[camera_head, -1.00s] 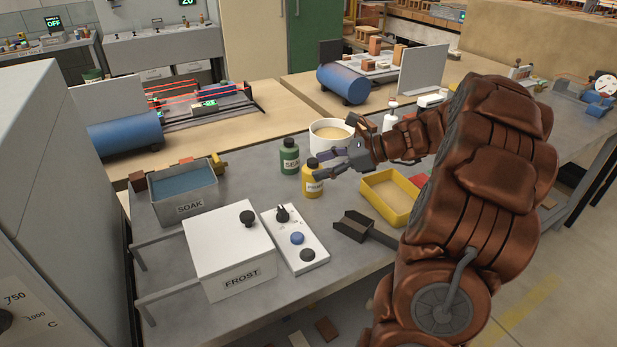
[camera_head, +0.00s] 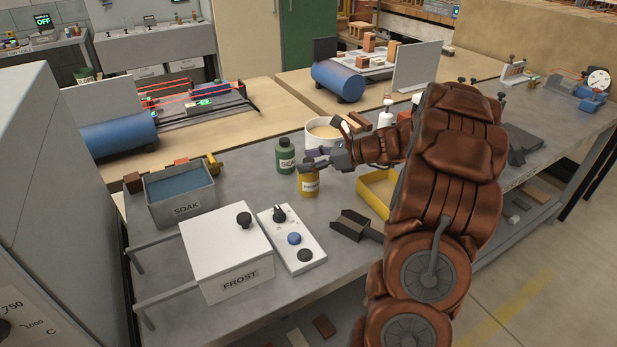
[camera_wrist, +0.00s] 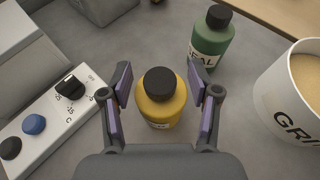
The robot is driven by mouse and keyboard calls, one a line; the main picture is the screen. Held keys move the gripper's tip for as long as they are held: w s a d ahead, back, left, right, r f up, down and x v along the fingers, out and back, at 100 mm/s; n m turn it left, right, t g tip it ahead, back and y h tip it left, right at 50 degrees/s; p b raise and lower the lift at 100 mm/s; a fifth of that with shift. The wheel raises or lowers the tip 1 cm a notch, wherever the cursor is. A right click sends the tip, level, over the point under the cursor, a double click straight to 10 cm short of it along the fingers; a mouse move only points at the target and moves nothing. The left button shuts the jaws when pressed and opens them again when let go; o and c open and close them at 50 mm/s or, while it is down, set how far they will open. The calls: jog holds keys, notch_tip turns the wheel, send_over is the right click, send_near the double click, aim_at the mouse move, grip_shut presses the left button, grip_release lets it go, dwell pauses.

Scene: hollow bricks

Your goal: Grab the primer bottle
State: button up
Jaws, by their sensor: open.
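The primer bottle is the yellow bottle with a dark cap (camera_head: 308,185); its label is partly legible. It stands upright on the grey bench beside the green SEAL bottle (camera_head: 286,156). In the wrist view the yellow bottle (camera_wrist: 160,100) sits between the two fingers of my gripper (camera_wrist: 162,95), with a gap on each side. My gripper also shows in the head view (camera_head: 318,160), at the bottle's upper part. It is open and holds nothing. The green bottle (camera_wrist: 211,42) stands just beyond the right finger in the wrist view.
A white bucket (camera_head: 322,136) stands behind the bottles, and a yellow tray (camera_head: 376,190) lies to the right. A white control box (camera_head: 291,240), a white FROST box (camera_head: 226,250) and a grey SOAK tub (camera_head: 181,205) stand to the left and front.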

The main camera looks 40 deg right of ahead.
jog(key=shift+w+a, duration=0.1)
grip_shut()
dwell(0.5)
